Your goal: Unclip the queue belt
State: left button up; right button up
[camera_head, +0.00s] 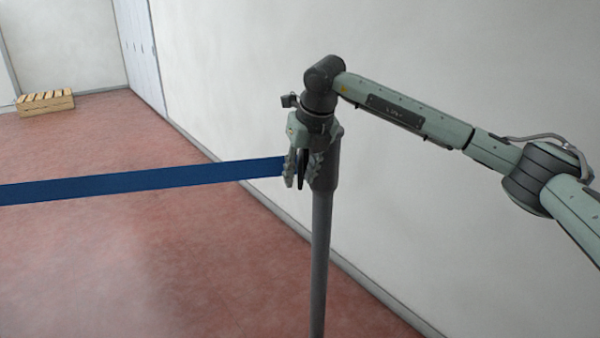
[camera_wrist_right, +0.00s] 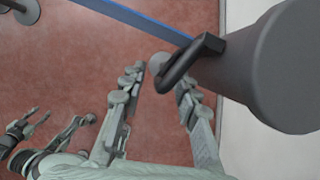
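The blue queue belt (camera_head: 140,181) stretches from the left edge to the grey post (camera_head: 321,260) in the head view. In the wrist view the belt (camera_wrist_right: 150,20) runs to a dark hooked clip (camera_wrist_right: 182,68) beside the thick post head (camera_wrist_right: 290,70). My right gripper (camera_head: 303,178) points down at the post's top, at the belt's end. In the wrist view its two fingers (camera_wrist_right: 160,85) are apart, with the clip between or just beyond their tips; contact cannot be told. My left gripper (camera_wrist_right: 62,118) shows at lower left of the wrist view, fingers spread, away from the belt.
A pale wall (camera_head: 420,200) stands close behind the post. A wooden slatted crate (camera_head: 46,102) lies far back left. A round dark base (camera_wrist_right: 20,10) shows at the wrist view's top left corner. The red floor (camera_head: 150,260) is open on the left.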

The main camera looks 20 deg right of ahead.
jog(key=shift+w+f, duration=0.1)
jog(key=shift+f, duration=0.05)
grip_shut()
dwell(0.4)
